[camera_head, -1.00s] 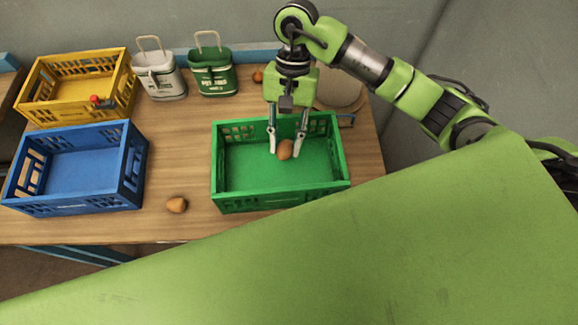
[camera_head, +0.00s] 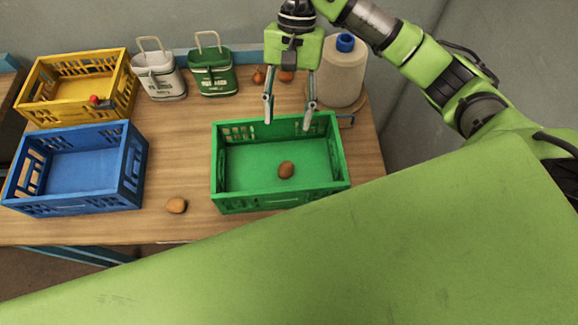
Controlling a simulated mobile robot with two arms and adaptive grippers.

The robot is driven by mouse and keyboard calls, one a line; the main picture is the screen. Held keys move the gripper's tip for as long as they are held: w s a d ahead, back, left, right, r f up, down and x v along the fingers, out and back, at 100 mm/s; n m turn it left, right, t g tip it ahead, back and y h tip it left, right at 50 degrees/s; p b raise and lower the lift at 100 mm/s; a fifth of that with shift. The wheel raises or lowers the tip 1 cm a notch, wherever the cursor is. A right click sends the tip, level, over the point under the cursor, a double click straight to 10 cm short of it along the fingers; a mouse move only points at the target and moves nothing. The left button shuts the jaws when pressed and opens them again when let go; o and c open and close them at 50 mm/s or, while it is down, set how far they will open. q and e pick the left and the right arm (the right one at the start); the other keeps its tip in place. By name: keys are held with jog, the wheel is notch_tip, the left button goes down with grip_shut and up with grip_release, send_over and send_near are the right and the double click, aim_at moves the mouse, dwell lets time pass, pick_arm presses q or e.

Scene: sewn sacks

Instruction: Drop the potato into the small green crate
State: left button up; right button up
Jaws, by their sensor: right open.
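A brown potato (camera_head: 286,170) lies inside the small green crate (camera_head: 262,203), on its floor right of the middle. My right gripper (camera_head: 288,118) is open and empty, pointing down above the back wall of the green crate, apart from the potato. My left gripper is not in view.
A blue crate (camera_head: 82,204) and a yellow crate (camera_head: 42,108) stand at the left. A white basket (camera_head: 160,80), a green basket (camera_head: 213,77), small brown items (camera_head: 258,77) and a cream spool (camera_head: 343,78) stand at the back. The wooden table (camera_head: 190,150) is clear between the crates.

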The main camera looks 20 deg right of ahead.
jog(key=shift+v, duration=2.25)
